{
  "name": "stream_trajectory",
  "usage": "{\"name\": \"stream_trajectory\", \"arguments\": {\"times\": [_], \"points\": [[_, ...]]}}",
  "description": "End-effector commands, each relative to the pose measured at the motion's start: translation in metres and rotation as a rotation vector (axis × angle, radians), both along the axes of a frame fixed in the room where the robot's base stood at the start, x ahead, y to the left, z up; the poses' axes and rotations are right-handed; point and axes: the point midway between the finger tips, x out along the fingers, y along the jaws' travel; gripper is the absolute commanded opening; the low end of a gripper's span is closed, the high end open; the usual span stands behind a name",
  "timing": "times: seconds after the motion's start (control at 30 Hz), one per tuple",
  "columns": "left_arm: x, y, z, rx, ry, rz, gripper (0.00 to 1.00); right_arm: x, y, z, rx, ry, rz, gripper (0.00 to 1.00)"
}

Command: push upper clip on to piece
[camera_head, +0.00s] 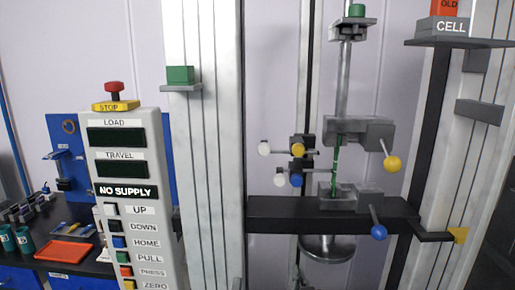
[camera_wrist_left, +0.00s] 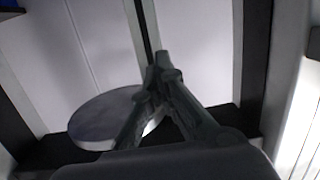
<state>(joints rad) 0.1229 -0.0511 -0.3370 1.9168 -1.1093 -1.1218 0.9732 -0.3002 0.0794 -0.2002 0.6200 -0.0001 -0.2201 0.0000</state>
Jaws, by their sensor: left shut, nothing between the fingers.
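The upper clip (camera_head: 299,149), with a white and a yellow ball, sits at the left side of the thin green piece (camera_head: 336,158). The lower clip (camera_head: 292,178), with a white and a blue ball, is just below it. I cannot tell whether either clip touches the piece. The piece stands upright between the upper grey clamp (camera_head: 355,131) and the lower grey clamp (camera_head: 348,196). In the left wrist view my left gripper (camera_wrist_left: 163,66) is shut and empty, its fingertips together. I cannot clearly make it out in the head view. My right gripper is out of view.
A black crossbar (camera_head: 285,212) spans between the pale columns below the clamps. A round metal disc (camera_head: 328,250) hangs under it and also shows in the left wrist view (camera_wrist_left: 104,122). The control panel (camera_head: 126,180) with its red stop button stands at the left.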

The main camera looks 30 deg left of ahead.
Motion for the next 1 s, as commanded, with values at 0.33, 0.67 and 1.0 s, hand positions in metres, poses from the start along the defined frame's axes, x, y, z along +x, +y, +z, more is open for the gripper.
{"name": "stream_trajectory", "arguments": {"times": [0.33,0.67,1.0], "points": [[-0.052,0.026,0.190,-0.135,-0.612,0.242,0.00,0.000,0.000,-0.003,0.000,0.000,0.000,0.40],[-0.090,0.014,0.291,-0.151,-1.029,0.281,0.00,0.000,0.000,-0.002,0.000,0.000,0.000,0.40],[-0.072,0.048,0.319,-0.144,-1.039,0.281,0.00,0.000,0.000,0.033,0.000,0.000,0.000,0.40]]}}
